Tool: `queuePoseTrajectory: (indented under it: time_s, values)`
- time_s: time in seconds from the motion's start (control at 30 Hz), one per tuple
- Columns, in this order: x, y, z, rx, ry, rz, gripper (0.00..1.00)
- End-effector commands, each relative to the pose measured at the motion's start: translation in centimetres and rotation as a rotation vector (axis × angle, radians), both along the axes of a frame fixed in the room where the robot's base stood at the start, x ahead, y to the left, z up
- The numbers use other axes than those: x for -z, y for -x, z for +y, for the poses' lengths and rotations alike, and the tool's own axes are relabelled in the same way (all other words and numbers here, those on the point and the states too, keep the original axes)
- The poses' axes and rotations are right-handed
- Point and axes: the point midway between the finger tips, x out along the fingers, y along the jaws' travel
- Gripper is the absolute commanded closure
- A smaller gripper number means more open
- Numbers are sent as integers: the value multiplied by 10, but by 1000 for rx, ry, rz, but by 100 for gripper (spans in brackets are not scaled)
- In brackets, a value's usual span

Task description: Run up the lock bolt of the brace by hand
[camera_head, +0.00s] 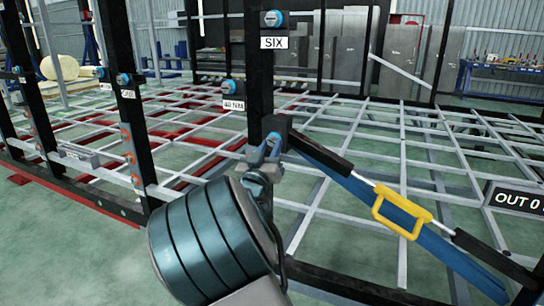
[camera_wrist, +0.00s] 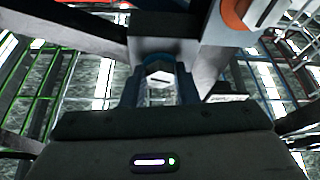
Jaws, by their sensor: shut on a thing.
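The brace (camera_head: 350,182) is a dark bar with a blue strip and a yellow handle (camera_head: 402,212). It slopes down to the right from a black bracket (camera_head: 277,128) on the black post. The lock bolt (camera_head: 273,140) has a blue collar and sits at this bracket, partly covered by my gripper. In the wrist view its pale hexagonal head (camera_wrist: 159,77) shows between my two fingers. My gripper (camera_wrist: 159,92) is shut on the bolt, one finger on each side. In the head view, my gripper (camera_head: 268,160) is at the bracket, with my arm below.
Black posts with orange fittings (camera_head: 127,135) stand at left. A grey frame grid (camera_head: 330,140) spreads behind. An "OUT 0" sign (camera_head: 518,199) is at right.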

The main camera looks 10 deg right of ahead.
Motion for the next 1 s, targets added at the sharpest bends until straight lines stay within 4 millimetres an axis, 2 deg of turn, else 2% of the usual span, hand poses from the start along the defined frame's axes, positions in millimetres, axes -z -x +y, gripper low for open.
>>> queuePoseTrajectory:
  time_s: [0.03,0.5,1.0]
  values:
    - [5,-1,3,-4,-38,-24,96]
    - [2,-3,6,-1,-375,-272,96]
    - [-1,-4,8,1,-551,-401,96]
